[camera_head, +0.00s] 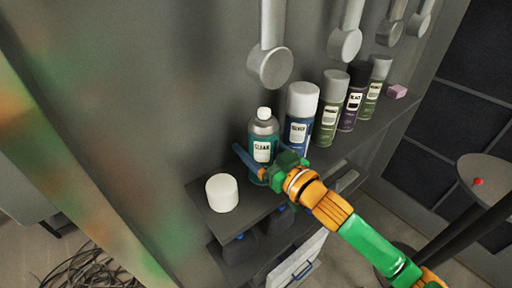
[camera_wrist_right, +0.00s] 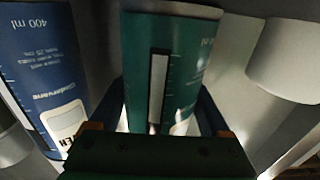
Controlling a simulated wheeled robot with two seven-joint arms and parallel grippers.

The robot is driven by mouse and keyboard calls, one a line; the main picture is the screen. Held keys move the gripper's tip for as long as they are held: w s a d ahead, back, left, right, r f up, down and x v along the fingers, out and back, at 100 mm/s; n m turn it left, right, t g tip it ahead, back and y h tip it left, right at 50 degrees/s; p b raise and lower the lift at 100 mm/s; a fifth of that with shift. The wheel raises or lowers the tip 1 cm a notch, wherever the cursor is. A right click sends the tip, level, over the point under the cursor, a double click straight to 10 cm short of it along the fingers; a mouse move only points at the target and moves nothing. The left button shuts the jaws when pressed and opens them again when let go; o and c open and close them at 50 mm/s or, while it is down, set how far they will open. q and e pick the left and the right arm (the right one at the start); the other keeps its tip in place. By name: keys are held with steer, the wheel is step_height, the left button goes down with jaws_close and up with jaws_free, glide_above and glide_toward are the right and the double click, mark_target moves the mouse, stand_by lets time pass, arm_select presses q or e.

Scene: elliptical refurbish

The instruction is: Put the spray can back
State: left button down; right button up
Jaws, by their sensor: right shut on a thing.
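The green spray can (camera_head: 263,140), labelled CLEAR with a small white nozzle on top, is upright at the left end of the row of cans on the shelf (camera_head: 246,207). I cannot tell whether its base touches the shelf. My right gripper (camera_head: 264,170) reaches in from the lower right and is shut around the can's lower body. In the right wrist view the green can (camera_wrist_right: 170,65) fills the space between the blue fingers (camera_wrist_right: 160,115). My left gripper is not in view.
A white cap (camera_head: 222,193) sits on the shelf left of the can. A blue can (camera_head: 300,118) stands close on the right, with several more cans and a pink block (camera_head: 397,91) beyond. Grey round-ended fixtures (camera_head: 270,66) hang above the shelf. A round stool (camera_head: 487,172) is at right.

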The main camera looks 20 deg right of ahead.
mark_target(272, 162)
steer(key=shift+f, duration=0.1)
steer(key=o, duration=1.4)
steer(key=shift+s, duration=0.1)
steer(key=b+v, duration=0.2)
steer(key=v, duration=0.4)
steer(key=shift+s+f, duration=0.1)
steer(key=shift+f, duration=0.05)
steer(key=p+v, duration=0.4)
steer(key=v, duration=0.1)
steer(key=shift+r, duration=0.4)
steer(key=shift+s+d+f, duration=0.15)
steer(key=shift+s, duration=0.15)
